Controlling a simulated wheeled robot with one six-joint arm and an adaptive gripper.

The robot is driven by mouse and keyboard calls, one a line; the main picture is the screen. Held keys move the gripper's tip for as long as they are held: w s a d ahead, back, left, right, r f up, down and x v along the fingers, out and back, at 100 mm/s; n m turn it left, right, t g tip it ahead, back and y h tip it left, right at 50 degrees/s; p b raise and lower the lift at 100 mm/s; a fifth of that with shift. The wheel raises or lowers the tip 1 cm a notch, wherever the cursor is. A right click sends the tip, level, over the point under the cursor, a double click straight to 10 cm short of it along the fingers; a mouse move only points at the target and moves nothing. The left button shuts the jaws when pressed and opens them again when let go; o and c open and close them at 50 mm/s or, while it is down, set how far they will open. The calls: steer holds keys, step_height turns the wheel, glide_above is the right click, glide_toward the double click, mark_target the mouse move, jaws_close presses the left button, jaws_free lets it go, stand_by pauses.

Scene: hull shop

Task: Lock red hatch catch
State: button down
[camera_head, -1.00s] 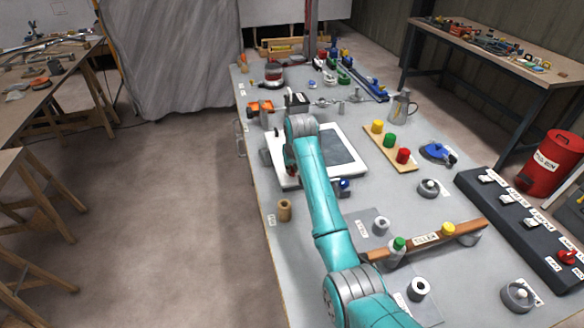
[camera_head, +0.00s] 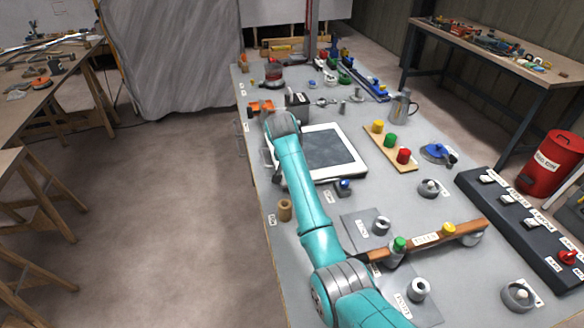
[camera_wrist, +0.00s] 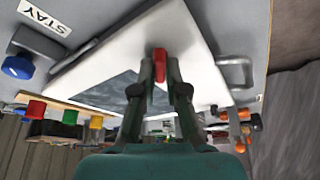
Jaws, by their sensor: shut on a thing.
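The hatch (camera_head: 357,164) is a white-framed panel with a dark window, lying on the grey bench. In the wrist view its white frame (camera_wrist: 205,65) fills the middle. The red catch (camera_wrist: 160,66) stands at the frame, between the fingertips of my gripper (camera_wrist: 161,82). My gripper is shut on the red catch. In the head view my teal arm hides the gripper and the catch. A blue-knobbed stay (camera_wrist: 18,67) sits beside the hatch, and it also shows in the head view (camera_head: 344,185).
A metal handle (camera_wrist: 236,72) stands beside the hatch. Colored pegs on a board (camera_head: 389,146), a jug (camera_head: 401,106) and a wooden bar (camera_head: 424,239) stand to the right. A wooden spool (camera_head: 285,210) stands near the bench's left edge. Floor to the left is clear.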

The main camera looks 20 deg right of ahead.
steer(key=m+g+h, duration=0.1)
steer(key=m, duration=0.2)
steer(key=m+g, duration=0.1)
steer(key=m, duration=0.2)
steer(key=shift+w+a+h, duration=0.15)
steer(key=shift+h, duration=0.25)
steer(key=m+g, duration=0.2)
steer(key=m, duration=0.3)
steer(key=shift+m, duration=0.4)
steer(key=c, duration=1.2)
jaws_free()
steer(key=v, duration=1.2)
steer(key=shift+w+a, duration=0.1)
steer(key=shift+a, duration=0.05)
